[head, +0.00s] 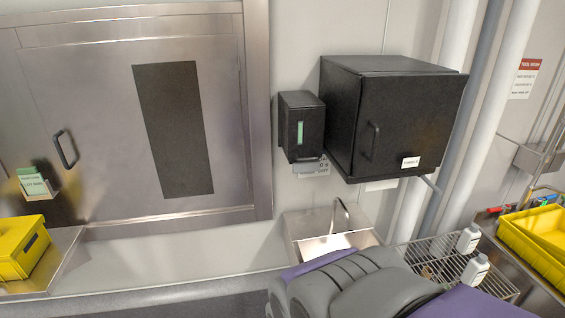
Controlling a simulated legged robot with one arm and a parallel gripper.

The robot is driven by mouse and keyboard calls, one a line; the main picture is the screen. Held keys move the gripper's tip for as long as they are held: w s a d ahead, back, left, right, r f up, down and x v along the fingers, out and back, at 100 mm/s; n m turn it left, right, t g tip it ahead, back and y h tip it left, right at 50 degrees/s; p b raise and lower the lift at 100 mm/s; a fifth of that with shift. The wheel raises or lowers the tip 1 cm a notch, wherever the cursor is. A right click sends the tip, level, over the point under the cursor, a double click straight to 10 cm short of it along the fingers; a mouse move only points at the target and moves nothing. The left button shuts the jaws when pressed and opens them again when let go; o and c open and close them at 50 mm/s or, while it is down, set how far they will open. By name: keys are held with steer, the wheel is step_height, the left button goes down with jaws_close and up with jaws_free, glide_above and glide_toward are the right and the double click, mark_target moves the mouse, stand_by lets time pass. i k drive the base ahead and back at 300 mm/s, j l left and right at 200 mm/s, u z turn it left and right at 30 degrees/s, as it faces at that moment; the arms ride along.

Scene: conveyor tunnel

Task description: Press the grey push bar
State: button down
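A black wall dispenser (302,127) with a green window hangs on the wall, left of a larger black cabinet. A small grey piece (311,167) with markings sits at its lower edge. It looks like the grey push bar, but it is too small to be sure. Nothing touches it. A small steel sink (309,243) with a curved tap (343,213) is below it. My gripper is not in view. Grey and purple parts of my own body fill the bottom centre and right.
The black cabinet (404,120) juts out right of the dispenser. Pipes (480,80) run behind it. A wire rack (440,262) with white bottles (468,238) and yellow bins (535,240) are at right. A yellow box (22,247) sits left, below a steel hatch (100,110).

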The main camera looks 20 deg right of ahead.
mark_target(301, 167)
steer(key=i+j, duration=0.25)
steer(key=j, duration=0.15)
steer(key=i+j, duration=0.55)
steer(key=j, duration=0.2)
steer(key=z, duration=2.7)
